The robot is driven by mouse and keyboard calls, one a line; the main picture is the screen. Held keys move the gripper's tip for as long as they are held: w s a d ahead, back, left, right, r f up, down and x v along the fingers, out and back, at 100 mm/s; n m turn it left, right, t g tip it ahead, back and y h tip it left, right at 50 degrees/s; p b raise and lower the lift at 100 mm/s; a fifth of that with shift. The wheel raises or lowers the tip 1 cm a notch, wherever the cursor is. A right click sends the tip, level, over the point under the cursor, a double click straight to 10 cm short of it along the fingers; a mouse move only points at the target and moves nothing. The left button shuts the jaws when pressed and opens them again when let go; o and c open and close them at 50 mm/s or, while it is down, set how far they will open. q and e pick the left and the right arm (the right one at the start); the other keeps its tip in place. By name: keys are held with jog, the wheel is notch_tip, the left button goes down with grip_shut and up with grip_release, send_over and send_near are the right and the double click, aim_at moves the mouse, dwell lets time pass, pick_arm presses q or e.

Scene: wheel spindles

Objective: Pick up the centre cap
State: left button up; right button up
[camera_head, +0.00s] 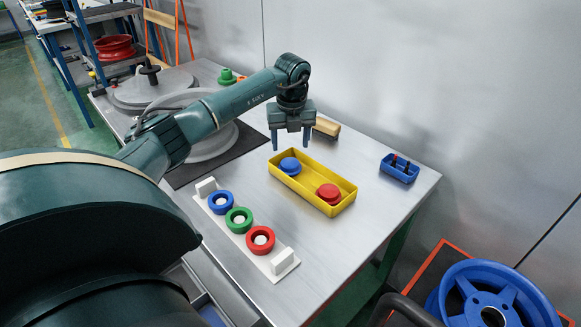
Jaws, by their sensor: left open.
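A blue round cap (290,166) lies at the left end of a yellow tray (341,207). A red round cap (328,193) lies at its right end. I cannot tell which is meant by the centre cap. My left gripper (291,141) is open, fingers pointing down, above and just behind the tray's left end, near the blue cap. Nothing shows between its fingers. A white rack (283,262) in front carries blue (221,203), green (239,220) and red (260,240) rings with pale centres. My right gripper is not in view.
A green stepped piece (227,77) stands at the back of the table. A wooden block (327,127) lies behind my gripper. A small blue bin (399,168) stands right of the tray. Grey discs (155,88) lie at the left. The table's right front is clear.

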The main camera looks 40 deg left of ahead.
aim_at(290, 162)
pick_arm(q)
jog(key=shift+w+a+f, duration=0.1)
jog(key=shift+f, duration=1.05)
jog(key=shift+w+a+f, duration=0.1)
jog(key=shift+a+f, duration=0.05)
jog(key=shift+f, duration=1)
jog(key=shift+w+a+f, duration=0.1)
jog(key=shift+f, duration=1.05)
jog(key=shift+c, duration=0.5)
jog(key=c, duration=0.7)
jog(key=shift+o, duration=0.2)
